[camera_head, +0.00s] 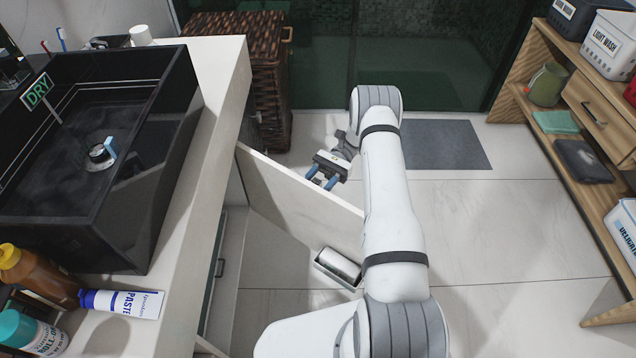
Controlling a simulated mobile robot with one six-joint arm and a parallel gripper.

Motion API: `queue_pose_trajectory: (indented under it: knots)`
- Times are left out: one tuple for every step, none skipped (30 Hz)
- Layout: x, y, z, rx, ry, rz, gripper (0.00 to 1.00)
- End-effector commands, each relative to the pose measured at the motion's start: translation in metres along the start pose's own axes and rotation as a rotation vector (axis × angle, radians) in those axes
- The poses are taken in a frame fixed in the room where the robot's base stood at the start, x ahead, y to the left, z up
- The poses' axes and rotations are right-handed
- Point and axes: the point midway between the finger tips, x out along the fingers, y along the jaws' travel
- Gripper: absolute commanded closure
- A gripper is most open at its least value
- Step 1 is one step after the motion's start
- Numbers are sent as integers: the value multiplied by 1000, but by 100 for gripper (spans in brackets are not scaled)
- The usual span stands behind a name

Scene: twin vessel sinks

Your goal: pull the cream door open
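The cream door (295,200) belongs to the cabinet under the counter and stands swung out from it, its top edge running from the cabinet corner toward the lower right. A small holder with a silver cylinder (340,265) shows at the door's near face, low down. My gripper (322,181) is at the far side of the door, close to its top edge. Its two blue fingers are apart with nothing seen between them. I cannot tell whether a finger touches the door. My white arm covers the door's outer end, and no door handle is visible.
A black sink (150,215) sits on the cream counter (190,270) at left, with bottles and a paste tube (122,303). A wicker hamper (270,75) stands behind the door. A wooden shelf (565,150) stands at right. The tiled floor (500,230) between is clear.

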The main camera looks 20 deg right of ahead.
Motion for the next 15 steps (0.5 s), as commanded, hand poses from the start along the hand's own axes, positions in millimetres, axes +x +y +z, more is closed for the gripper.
queue_pose_trajectory:
  knots:
    - [0, 0, 4, 0, 0, 0, 53]
    - [0, 0, 6, 0, 0, 0, 53]
    - [0, 0, 9, -1, 0, 0, 53]
    - [0, 0, 12, -1, 1, 0, 53]
    - [0, 0, 15, -1, 1, 0, 53]
    - [0, 0, 21, -1, 1, 0, 53]
    - [0, 0, 25, -1, 1, 0, 53]
    - [0, 0, 30, -1, 1, 0, 53]
    - [0, 0, 35, -1, 0, 0, 53]
    - [0, 0, 39, 0, 0, 0, 53]
    - [0, 0, 43, 0, 0, 0, 53]
    - [0, 0, 49, 0, 0, 0, 53]
    - [0, 0, 53, 0, 0, 0, 53]
    - [0, 0, 58, 0, 0, 0, 53]
    - [0, 0, 64, 0, 0, 0, 53]
